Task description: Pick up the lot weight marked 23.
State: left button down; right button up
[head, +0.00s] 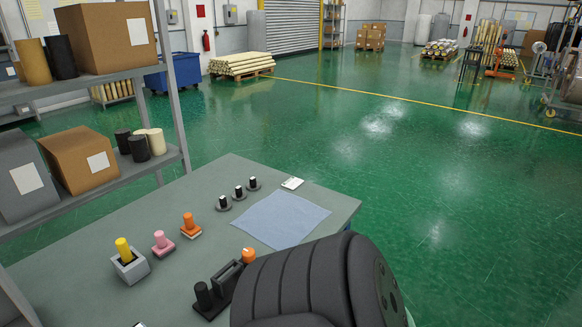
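Three small dark round pieces with upright knobs and pale patches stand in a slanting row on the grey table: the near one (224,203), the middle one (239,193) and the far one (253,184). They look like the lot weights. Any numbers on them are too small to read, so I cannot tell which is marked 23. They stand apart, left of a pale blue cloth (282,218). Neither of my grippers shows in the head view.
The grey table (185,220) also holds a yellow roll (123,249) in a grey holder, a pink roll (160,240), an orange roll (189,221), a black fixture (221,287) and a white card (292,183). A loaded shelf (100,195) stands left. A large dark ribbed form covers the table's front right.

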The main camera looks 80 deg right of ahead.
aim_at(223, 206)
jog(key=z, duration=1.9)
jog(key=l+z, duration=0.2)
